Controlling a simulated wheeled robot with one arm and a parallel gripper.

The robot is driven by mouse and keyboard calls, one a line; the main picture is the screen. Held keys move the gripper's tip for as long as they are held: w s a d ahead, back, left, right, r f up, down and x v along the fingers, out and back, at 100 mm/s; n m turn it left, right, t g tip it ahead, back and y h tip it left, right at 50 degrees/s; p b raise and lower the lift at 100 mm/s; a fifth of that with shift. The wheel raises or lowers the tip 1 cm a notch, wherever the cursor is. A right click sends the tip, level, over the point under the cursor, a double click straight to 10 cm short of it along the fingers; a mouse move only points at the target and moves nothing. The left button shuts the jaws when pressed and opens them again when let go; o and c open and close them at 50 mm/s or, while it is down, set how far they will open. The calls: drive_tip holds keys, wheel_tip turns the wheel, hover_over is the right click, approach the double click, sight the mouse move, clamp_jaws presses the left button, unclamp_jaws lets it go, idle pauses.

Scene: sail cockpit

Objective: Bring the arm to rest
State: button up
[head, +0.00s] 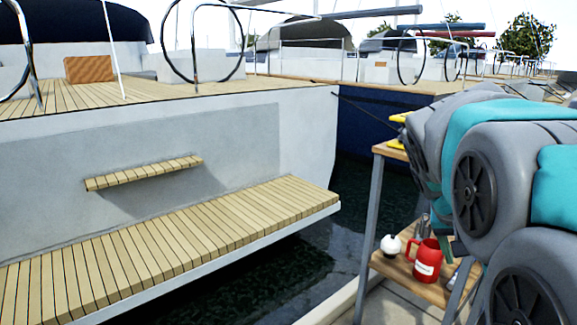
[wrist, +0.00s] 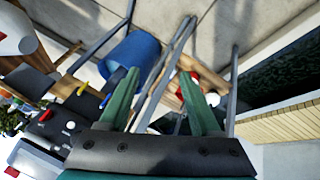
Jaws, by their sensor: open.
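My arm (head: 480,170), grey with teal bands, fills the right side of the head view, bent and close to the camera. My gripper (wrist: 159,73) shows in the wrist view as two green fingers set apart, with nothing visible held between them. The gripper cannot be made out in the head view. In the wrist view the fingers point toward a small wooden stand with grey legs and the ground beyond it.
A wooden stand (head: 383,152) carries a red mug (head: 427,262) and a white round item (head: 391,247) on its lower shelf. A blue bucket (wrist: 135,52) shows in the wrist view. A boat's slatted platform (head: 180,235) lies left, with dark water (head: 270,275) below.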

drive_tip(key=s+a+f+n+g+y+p, duration=0.1)
drive_tip(key=s+a+f, duration=0.3)
drive_tip(key=s, duration=0.4)
drive_tip(key=s+a+f+n+g+y, duration=0.1)
drive_tip(key=s+a+f+n+y, duration=0.1)
drive_tip(key=s+a+f, duration=0.3)
drive_tip(key=s+a+f+n+g+y+p, duration=0.1)
drive_tip(key=s+a+f, duration=0.3)
drive_tip(key=s+a, duration=0.4)
drive_tip(key=s+n+g+y, duration=0.1)
drive_tip(key=s, duration=0.2)
drive_tip(key=shift+s+f+y+p, duration=0.25)
drive_tip(key=shift+f+y+p, duration=0.05)
